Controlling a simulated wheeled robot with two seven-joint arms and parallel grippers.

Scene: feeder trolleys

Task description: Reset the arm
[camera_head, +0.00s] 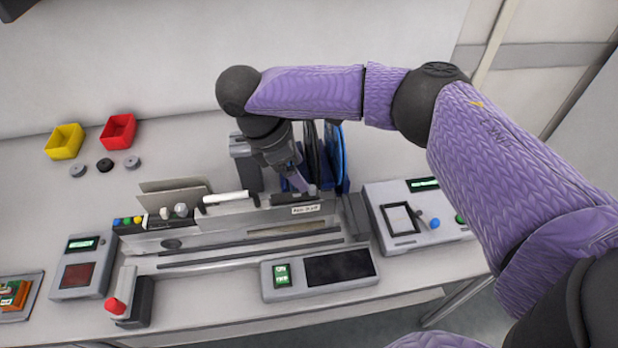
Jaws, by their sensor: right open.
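My right arm, in a purple sleeve with black joints, comes in from the right and reaches over the table. My right gripper (300,180) points down at the back of the grey feeder trolley device (210,262), near its labelled part and beside the blue and black reels (336,155). Its fingertips are partly hidden, and I see nothing clearly held in them. I cannot tell if they touch the device. My left gripper is not in view.
A yellow bin (64,141) and a red bin (118,131) stand at the back left. A grey box with a screen (415,215) stands right of the device. A small display unit (82,267) and a green board (14,294) lie left. The back-left table is mostly clear.

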